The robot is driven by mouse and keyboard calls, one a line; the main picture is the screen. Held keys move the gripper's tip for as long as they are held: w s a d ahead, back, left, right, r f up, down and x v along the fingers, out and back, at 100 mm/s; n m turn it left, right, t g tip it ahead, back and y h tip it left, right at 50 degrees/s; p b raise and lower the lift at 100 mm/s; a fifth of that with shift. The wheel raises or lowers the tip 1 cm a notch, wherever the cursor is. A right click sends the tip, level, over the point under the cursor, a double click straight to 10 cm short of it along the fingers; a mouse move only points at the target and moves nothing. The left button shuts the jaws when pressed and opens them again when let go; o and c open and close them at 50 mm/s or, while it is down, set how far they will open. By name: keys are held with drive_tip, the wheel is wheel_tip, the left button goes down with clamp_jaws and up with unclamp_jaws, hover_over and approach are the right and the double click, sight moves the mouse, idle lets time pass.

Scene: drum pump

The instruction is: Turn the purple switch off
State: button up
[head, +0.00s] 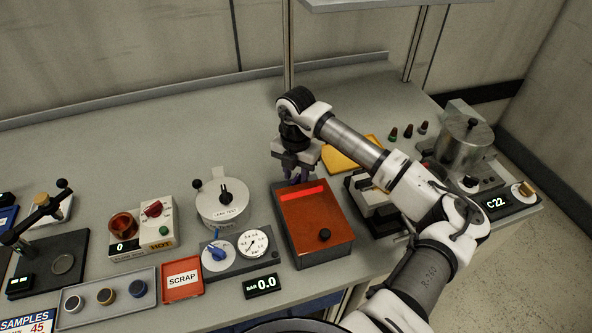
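My gripper (298,174) points down at the back edge of the orange-red box (318,232), just behind its bright red strip (303,193). Small dark purple parts show at the gripper's lower end. I cannot tell whether they are its fingers or the purple switch. No other purple switch stands out in view. The fingertips are too small and dark to show whether they are open or shut, or touching anything.
Left of the box are a gauge panel (233,258) with a blue knob, a white round pot (222,204) and a red SCRAP tray (182,280). A yellow pad (345,157) and a metal pot (463,143) stand right. The back of the bench (190,125) is clear.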

drive_tip(key=shift+f, duration=0.25)
clamp_jaws()
